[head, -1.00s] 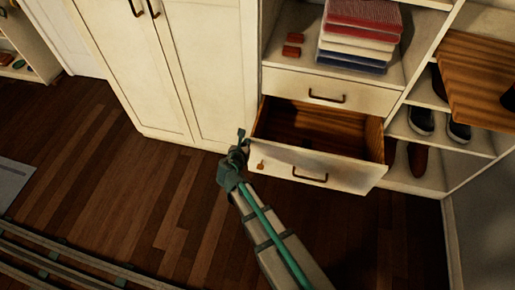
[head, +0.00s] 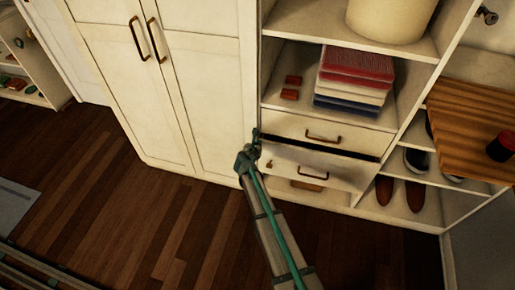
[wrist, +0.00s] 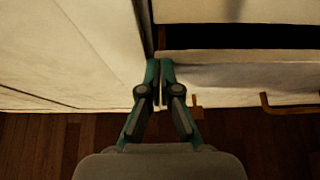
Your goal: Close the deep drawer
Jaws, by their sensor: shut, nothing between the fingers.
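The deep drawer (head: 340,173) is the cream front with a brown handle (head: 313,174) below the shallow drawer (head: 355,138). It stands slightly out, with a narrow dark gap along its top edge. In the wrist view the drawer front (wrist: 240,78) lies to the right, with the dark gap above it and its handle (wrist: 285,107) at the right edge. My gripper (head: 254,143) is shut and empty at the left end of the drawer front. In the wrist view its fingertips (wrist: 160,64) are close to the front's left edge; I cannot tell whether they touch.
Tall cabinet doors (head: 200,90) stand directly left of my gripper. Folded cloths (head: 355,75) lie on the shelf above the drawers. Shoes (head: 400,190) sit on shelves to the right, below a wooden board (head: 475,130).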

